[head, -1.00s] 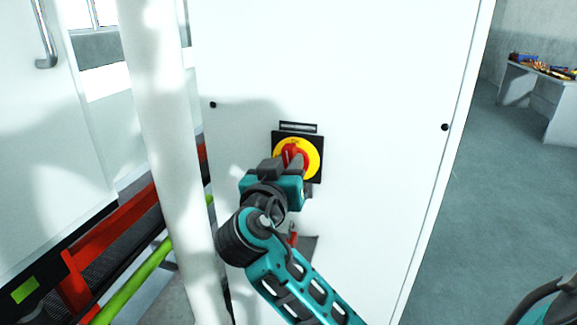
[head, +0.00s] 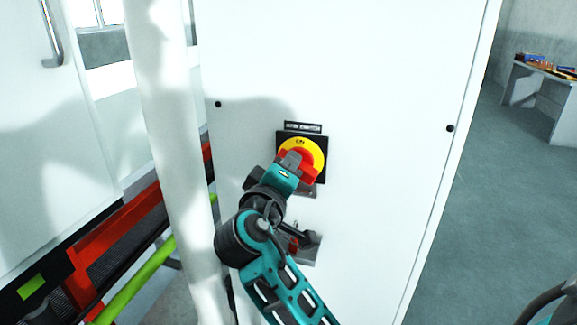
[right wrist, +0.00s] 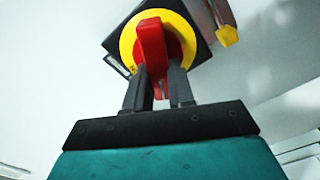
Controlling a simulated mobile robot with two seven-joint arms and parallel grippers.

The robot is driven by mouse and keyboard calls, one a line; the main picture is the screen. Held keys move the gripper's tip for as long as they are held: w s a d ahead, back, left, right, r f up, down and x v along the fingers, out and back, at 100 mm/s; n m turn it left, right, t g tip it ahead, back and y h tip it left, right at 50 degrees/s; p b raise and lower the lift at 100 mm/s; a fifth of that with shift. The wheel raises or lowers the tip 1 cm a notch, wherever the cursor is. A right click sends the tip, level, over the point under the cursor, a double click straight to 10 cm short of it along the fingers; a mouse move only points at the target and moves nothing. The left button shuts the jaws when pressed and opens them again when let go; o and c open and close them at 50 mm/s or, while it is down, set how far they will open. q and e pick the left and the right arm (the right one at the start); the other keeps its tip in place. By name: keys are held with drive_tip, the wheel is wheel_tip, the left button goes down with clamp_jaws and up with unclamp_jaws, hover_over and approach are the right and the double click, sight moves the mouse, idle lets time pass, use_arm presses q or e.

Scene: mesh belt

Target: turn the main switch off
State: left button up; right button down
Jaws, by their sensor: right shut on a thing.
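The main switch is on the white cabinet front in the middle of the head view. It has a black square plate (head: 318,172), a yellow disc (head: 318,150) with "ON" at its top, and a red handle (head: 309,171). The handle lies slanted, running down to the right. My right gripper (head: 292,161) is at the switch, shut on the red handle, and hides part of it. In the right wrist view the red handle (right wrist: 151,42) stands between the two dark fingers (right wrist: 159,74). My left gripper is not in view.
A grey plate with a dark and red fitting (head: 303,246) is below the switch, partly behind my right arm. A white column (head: 165,120) stands close on the left, with red and green rails (head: 150,268) behind it. Open floor (head: 490,220) is on the right.

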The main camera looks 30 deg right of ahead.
drive_tip(key=n, duration=0.5)
drive_tip(key=shift+f+n, duration=0.15)
drive_tip(key=shift+n, duration=0.15)
idle(0.4)
drive_tip(key=c, duration=1)
unclamp_jaws()
drive_tip(key=shift+w+f, duration=0.1)
drive_tip(key=shift+o, duration=0.2)
drive_tip(key=shift+a+f, duration=0.1)
